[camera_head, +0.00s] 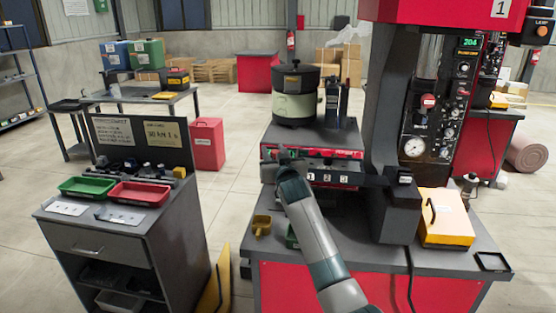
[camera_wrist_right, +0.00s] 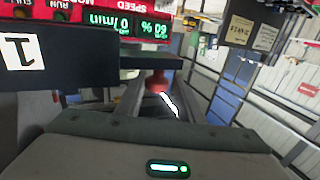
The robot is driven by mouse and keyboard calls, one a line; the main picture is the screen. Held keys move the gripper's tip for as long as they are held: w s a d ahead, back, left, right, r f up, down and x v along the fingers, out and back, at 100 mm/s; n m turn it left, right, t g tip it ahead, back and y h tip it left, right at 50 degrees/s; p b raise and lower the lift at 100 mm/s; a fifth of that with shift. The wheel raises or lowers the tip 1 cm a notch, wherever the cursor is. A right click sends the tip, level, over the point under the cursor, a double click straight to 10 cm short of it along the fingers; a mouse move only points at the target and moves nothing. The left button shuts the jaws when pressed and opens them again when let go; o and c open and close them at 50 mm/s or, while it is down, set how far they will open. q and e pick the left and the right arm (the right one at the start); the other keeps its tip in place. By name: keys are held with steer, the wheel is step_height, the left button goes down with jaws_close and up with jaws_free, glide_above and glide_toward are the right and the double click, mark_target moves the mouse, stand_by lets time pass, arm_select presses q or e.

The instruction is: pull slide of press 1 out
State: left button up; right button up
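Press 1 (camera_head: 428,100) stands at the right of the bench, dark with a red head marked 1. My right arm reaches up from the bottom, and its gripper (camera_head: 277,156) is at the left end of the red control panel on the bench. In the right wrist view, a red knob (camera_wrist_right: 156,82) shows between the two dark fingers, under a dark bar. There is a gap between the fingers, but I cannot tell whether they touch the knob. I cannot make out the slide itself clearly. My left gripper is out of view.
A bowl feeder (camera_head: 296,105) stands behind the red panel (camera_head: 335,158). Plates numbered 1, 2, 3 run along its front. A yellow box (camera_head: 446,222) lies right of the press base.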

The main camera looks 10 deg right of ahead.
steer(key=shift+s, duration=0.15)
